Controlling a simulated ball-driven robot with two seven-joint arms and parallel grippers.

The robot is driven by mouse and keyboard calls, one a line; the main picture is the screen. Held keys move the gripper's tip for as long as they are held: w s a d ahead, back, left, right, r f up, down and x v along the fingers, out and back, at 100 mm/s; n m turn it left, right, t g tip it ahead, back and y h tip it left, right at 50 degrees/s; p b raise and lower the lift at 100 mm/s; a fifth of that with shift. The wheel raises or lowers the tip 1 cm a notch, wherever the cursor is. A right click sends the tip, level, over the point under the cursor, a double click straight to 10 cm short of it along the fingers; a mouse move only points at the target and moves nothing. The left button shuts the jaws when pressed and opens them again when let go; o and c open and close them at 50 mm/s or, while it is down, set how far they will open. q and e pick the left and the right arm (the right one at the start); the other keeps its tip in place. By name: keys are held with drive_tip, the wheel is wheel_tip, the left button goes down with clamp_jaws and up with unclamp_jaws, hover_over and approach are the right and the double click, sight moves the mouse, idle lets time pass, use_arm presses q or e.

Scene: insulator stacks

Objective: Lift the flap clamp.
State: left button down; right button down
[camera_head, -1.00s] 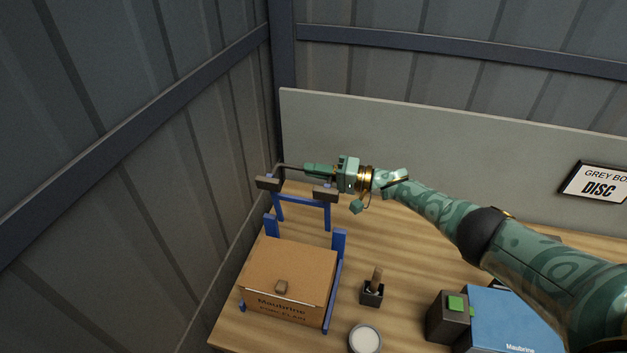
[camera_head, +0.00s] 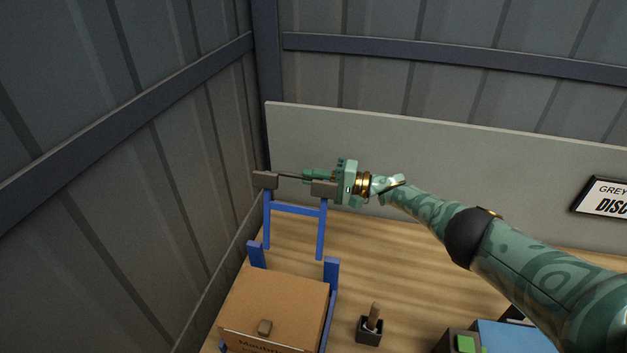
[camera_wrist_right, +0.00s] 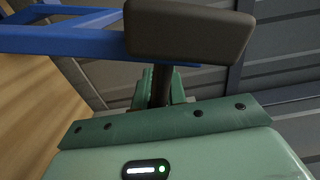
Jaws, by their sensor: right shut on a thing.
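The flap clamp (camera_head: 296,210) is a blue frame with a crossbar, two dark pads and a thin dark bar across its top. It stands raised at the back of the brown carton (camera_head: 276,297). My right gripper (camera_head: 308,176) is shut on the thin bar, between the pads. In the right wrist view one dark pad (camera_wrist_right: 188,30) and the blue frame (camera_wrist_right: 70,42) show close up, and the bar runs down between my fingers. The carton's top is closed, with a small brown tab at its front. My left gripper is not in view.
Blue uprights (camera_head: 330,273) flank the carton. A small dark holder (camera_head: 369,332) with a brown handle stands right of it. A blue box (camera_head: 510,337) is at the lower right. A grey panel (camera_head: 430,170) and the corrugated wall stand close behind and left.

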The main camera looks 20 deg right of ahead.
drive_tip(key=shift+s+a+f, duration=0.1)
drive_tip(key=shift+s+f, duration=0.05)
drive_tip(key=shift+f, duration=0.15)
drive_tip(key=c, duration=1.7)
unclamp_jaws()
drive_tip(key=shift+o, duration=1.1)
drive_tip(key=shift+r, duration=0.1)
drive_tip(key=shift+s+d, duration=0.15)
drive_tip(key=shift+d, duration=0.2)
drive_tip(key=v, duration=1.5)
drive_tip(key=shift+s+d+p, duration=0.2)
drive_tip(key=shift+s+p, duration=0.05)
drive_tip(key=shift+p, duration=0.1)
